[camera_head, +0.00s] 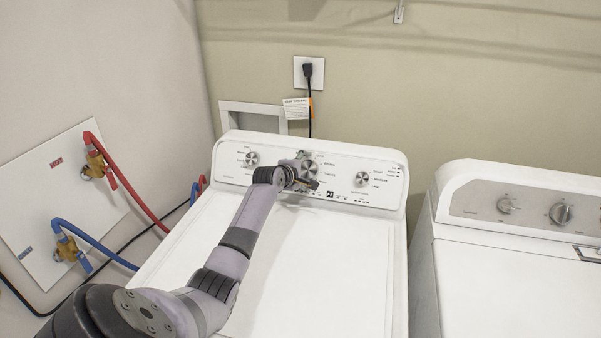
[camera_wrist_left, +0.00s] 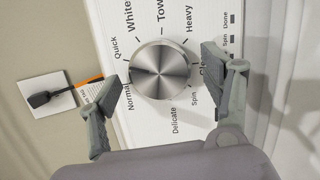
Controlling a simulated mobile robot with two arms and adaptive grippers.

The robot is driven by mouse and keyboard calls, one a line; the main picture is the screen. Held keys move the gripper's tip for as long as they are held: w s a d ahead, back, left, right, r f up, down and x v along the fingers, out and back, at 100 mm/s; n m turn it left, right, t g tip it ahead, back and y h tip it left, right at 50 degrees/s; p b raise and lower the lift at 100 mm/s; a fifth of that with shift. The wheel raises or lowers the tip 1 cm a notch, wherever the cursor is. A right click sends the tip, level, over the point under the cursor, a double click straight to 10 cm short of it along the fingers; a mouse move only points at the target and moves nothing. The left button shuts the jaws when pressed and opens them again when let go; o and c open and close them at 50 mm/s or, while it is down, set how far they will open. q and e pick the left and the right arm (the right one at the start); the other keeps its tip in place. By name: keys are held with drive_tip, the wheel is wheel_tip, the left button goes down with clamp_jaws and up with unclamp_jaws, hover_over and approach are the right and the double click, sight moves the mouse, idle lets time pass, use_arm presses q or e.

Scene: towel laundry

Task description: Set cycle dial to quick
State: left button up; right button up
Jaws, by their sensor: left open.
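The cycle dial is a round brushed-metal knob (camera_wrist_left: 160,72) on the white washer's control panel. Labels around it include Normal, Quick, White, Tow, Heavy, Spin and Delicate; some are cut off or covered. I cannot make out a pointer mark on the knob. In the head view the dial (camera_head: 309,169) sits at the panel's middle, partly behind my left gripper (camera_head: 303,178). In the left wrist view my left gripper (camera_wrist_left: 160,70) is open, one finger on each side of the dial. Small gaps show between fingers and knob. My right gripper is out of view.
The washer (camera_head: 345,255) has two smaller knobs, left (camera_head: 251,158) and right (camera_head: 361,179) of the dial. A dryer (camera_head: 520,270) stands to the right. A plug (camera_head: 308,70) is in the wall behind. Red (camera_head: 125,180) and blue hoses (camera_head: 95,243) run at the left.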

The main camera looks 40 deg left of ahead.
use_arm(q)
drive_tip(key=v, duration=1.2)
drive_tip(key=shift+f, duration=0.1)
